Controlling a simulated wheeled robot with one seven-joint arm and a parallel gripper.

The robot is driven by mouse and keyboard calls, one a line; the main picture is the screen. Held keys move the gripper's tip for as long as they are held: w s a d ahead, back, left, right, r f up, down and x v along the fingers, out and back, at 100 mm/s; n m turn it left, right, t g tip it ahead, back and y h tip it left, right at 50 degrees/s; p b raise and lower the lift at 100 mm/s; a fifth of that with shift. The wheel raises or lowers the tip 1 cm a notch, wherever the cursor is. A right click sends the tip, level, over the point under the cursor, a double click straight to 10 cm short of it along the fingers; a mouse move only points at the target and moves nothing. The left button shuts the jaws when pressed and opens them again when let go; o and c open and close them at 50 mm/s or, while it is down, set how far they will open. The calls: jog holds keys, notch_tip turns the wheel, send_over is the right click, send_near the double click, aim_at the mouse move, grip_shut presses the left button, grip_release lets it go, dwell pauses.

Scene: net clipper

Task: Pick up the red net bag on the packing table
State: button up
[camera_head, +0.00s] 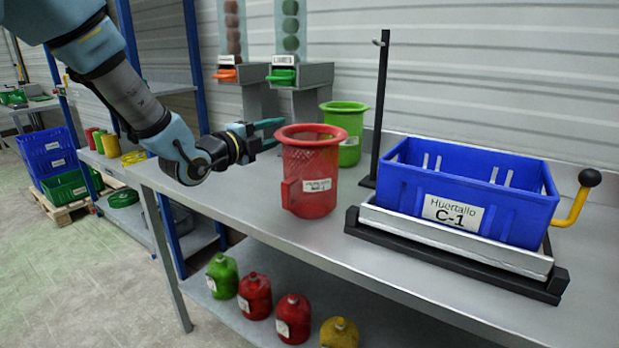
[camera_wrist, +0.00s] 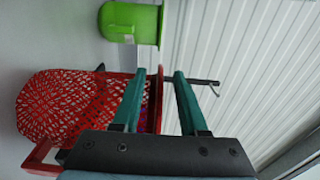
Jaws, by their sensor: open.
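The red net bag (camera_head: 312,165) stands upright on the packing table (camera_head: 240,205). It has a wide flared rim, mesh sides, a white label and a block-like handle low on its left. In the wrist view, the red net bag (camera_wrist: 65,105) lies sideways, with its mesh at left. My gripper (camera_head: 270,132) is open and empty at the left rear of the rim, at about rim height. In the wrist view, its teal fingers (camera_wrist: 160,75) lie on either side of the rim's edge; I cannot tell whether they touch it.
A green container (camera_head: 345,125) stands behind the red bag, near the wall. A black hook post (camera_head: 381,110) rises to the right. A blue crate labelled C-1 (camera_head: 500,200) sits on a scale-like platform with a yellow lever (camera_head: 577,203). Several coloured jugs (camera_head: 255,295) stand on the shelf below.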

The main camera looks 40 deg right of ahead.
jog(key=shift+w+d, duration=0.25)
jog(key=shift+d, duration=0.9)
grip_shut()
dwell(0.5)
